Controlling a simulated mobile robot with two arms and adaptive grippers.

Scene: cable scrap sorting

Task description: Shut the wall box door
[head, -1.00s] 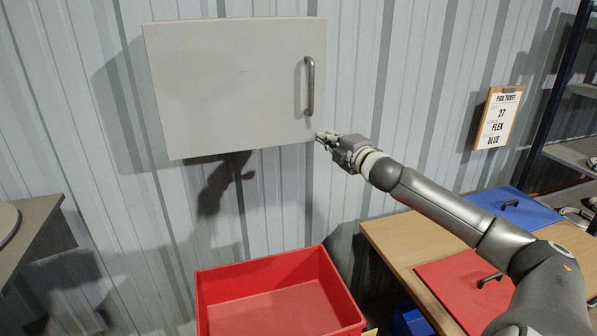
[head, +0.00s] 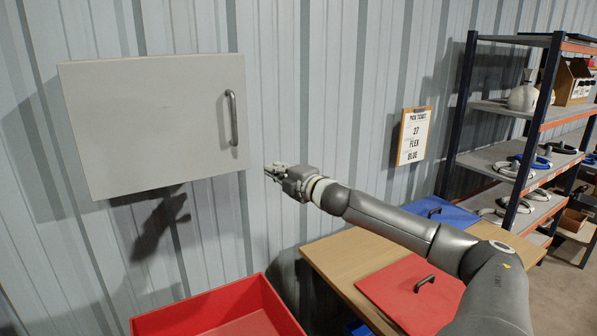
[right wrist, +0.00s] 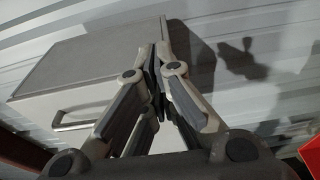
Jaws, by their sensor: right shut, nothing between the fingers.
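The pale grey wall box door (head: 150,125) fills the upper left of the head view, with a dark bar handle (head: 233,118) near its right edge. The door looks flat against the box, and I see no open gap along its edges. My right gripper (head: 270,172) is shut and empty, just right of the door's lower right corner and apart from it in the picture. In the right wrist view the shut fingers (right wrist: 160,60) cover part of the box, and the handle (right wrist: 80,116) shows at the left. My left gripper is out of view.
A red bin (head: 265,300) stands below the box. A wooden table (head: 325,258) with a red lid (head: 400,295) and a blue lid (head: 440,210) lies under my right arm. A pick ticket (head: 413,135) hangs on the wall. Shelving (head: 465,110) stands at the right.

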